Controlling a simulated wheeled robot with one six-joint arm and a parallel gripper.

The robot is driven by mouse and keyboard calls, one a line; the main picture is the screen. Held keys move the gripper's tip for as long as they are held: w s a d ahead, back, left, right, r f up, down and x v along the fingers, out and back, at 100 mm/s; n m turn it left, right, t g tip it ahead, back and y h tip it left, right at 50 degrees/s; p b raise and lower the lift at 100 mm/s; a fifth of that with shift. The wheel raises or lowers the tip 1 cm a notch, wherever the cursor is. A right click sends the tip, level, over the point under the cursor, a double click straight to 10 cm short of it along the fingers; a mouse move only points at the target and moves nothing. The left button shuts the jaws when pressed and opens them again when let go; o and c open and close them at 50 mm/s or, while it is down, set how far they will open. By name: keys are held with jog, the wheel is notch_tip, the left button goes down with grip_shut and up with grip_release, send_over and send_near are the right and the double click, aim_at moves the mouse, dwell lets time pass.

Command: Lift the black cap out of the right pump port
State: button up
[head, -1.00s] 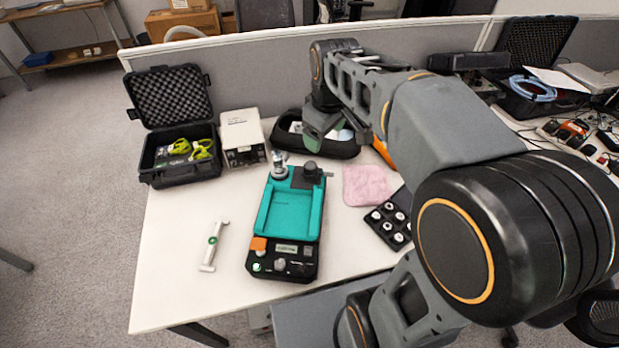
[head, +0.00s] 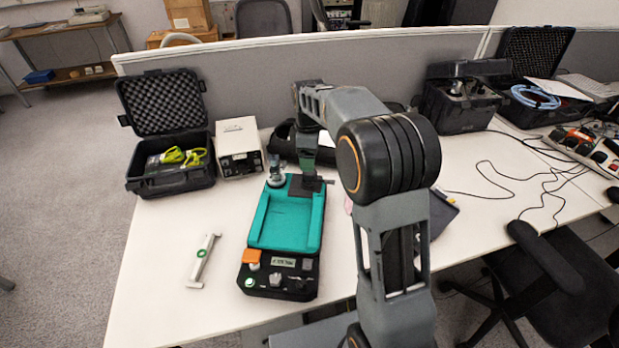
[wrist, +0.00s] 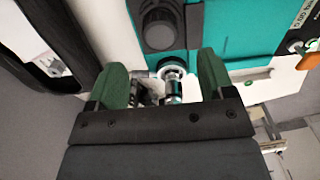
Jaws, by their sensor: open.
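The teal pump device (head: 288,222) lies on the white table. In the wrist view, the round black cap (wrist: 158,28) sits on a dark square block at the device's end, just beyond my fingertips and apart from them. My gripper (wrist: 162,68) is open, with green fingers left and right. A metal fitting (wrist: 173,72) shows in the gap between them; nothing is clasped. In the head view my gripper (head: 307,184) points down at the device's far right corner and hides the cap. The metal fitting (head: 277,174) stands to its left.
An open black case (head: 170,180) and a white box (head: 239,147) stand at the back left. A dark pouch (head: 283,143) lies behind the device. A white handle-like part (head: 203,261) lies to its left.

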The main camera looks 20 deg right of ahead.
aim_at(310, 177)
jog(key=shift+s+d+f, duration=0.1)
jog(key=shift+d+f, duration=0.05)
jog(key=shift+f, duration=3.25)
jog(key=c, duration=1)
jog(key=shift+r, duration=0.1)
